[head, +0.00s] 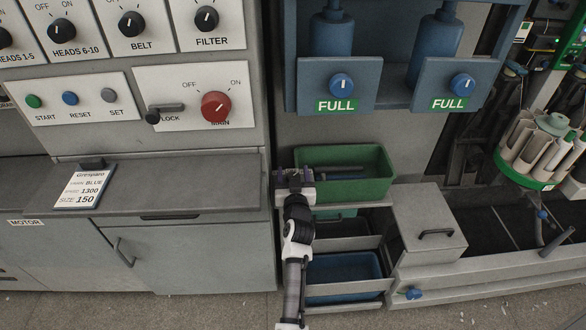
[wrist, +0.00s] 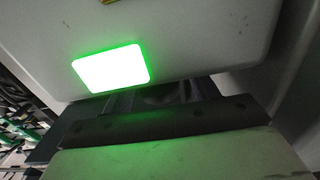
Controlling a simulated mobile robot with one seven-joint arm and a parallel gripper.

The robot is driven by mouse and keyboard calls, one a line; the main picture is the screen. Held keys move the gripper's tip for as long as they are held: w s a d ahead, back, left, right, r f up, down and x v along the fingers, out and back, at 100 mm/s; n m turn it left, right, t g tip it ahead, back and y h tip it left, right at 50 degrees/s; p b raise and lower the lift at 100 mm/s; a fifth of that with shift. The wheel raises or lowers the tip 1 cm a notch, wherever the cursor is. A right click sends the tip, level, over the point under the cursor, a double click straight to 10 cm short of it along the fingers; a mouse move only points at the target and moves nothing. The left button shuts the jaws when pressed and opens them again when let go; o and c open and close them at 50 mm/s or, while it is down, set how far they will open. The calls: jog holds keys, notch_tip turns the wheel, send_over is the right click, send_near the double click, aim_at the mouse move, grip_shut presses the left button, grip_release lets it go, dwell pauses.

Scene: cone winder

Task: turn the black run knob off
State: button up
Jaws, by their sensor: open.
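No knob labelled run can be made out. Black knobs sit in the upper left of the head view: HEADS 6-10 (head: 63,31), BELT (head: 131,23) and FILTER (head: 206,19), with HEADS 1-5 (head: 4,38) cut by the left edge. The white pointers on the HEADS 6-10, BELT and FILTER knobs lean up and right. My gripper (head: 294,176) is open, at the left end of the green bin, well below and right of these knobs and apart from them. The wrist view shows a lit green rectangle (wrist: 111,68) on a grey panel, and no knob.
A red MAIN knob (head: 216,107) points toward ON, beside a black LOCK lever (head: 166,110). Two blue knobs (head: 341,85) sit above FULL labels. A green bin (head: 387,168) stands by my gripper, with open drawers below. A grey worktop (head: 190,185) lies left.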

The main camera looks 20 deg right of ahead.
jog(key=shift+w+d, duration=0.1)
jog(key=shift+w, duration=0.35)
jog(key=c, duration=1)
jog(key=shift+f, duration=0.1)
